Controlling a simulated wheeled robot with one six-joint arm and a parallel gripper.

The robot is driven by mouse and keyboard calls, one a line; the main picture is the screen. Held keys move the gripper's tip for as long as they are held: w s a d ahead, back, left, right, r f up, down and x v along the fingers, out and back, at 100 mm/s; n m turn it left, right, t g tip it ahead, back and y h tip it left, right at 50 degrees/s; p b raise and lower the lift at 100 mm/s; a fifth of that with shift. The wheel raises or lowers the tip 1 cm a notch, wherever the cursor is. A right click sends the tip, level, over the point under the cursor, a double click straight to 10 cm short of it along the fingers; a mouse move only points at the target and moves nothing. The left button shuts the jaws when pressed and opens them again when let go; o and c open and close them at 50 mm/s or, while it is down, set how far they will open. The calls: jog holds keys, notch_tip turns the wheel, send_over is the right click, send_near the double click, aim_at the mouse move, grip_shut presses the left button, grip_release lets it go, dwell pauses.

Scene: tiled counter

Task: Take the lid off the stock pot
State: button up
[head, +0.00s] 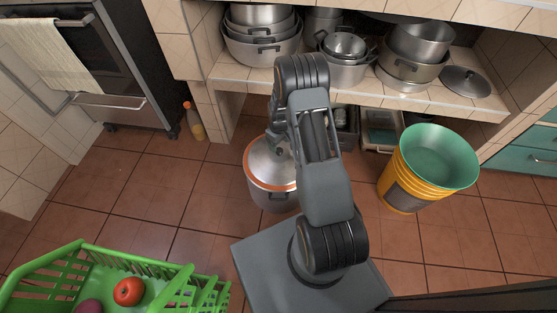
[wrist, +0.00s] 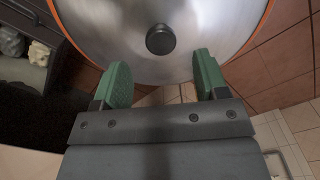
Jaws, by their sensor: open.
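The stock pot (head: 270,196) stands on the tiled floor in front of the shelf, partly hidden behind my arm in the head view. Its silver lid (head: 268,163) with an orange rim is on it. In the wrist view the lid (wrist: 115,35) fills the top, with a round black knob (wrist: 160,39) near the middle. My gripper (wrist: 160,75) is open, with green finger pads. The knob lies beyond the fingertips, roughly centred between them in the picture. Nothing is between the fingers. I cannot tell the height of the fingers above the lid.
A yellow bucket (head: 401,190) with a green inside stands to the right. A green basket (head: 150,262) with a tomato (head: 129,291) is at lower left. A bottle (head: 194,121) stands by the oven (head: 118,60). Pots (head: 262,48) and a loose lid (head: 465,82) sit on the shelf.

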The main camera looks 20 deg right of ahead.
aim_at(279, 150)
jog(key=shift+f+b, duration=1.35)
jog(key=shift+f, duration=1.5)
jog(key=shift+r, duration=0.1)
grip_shut()
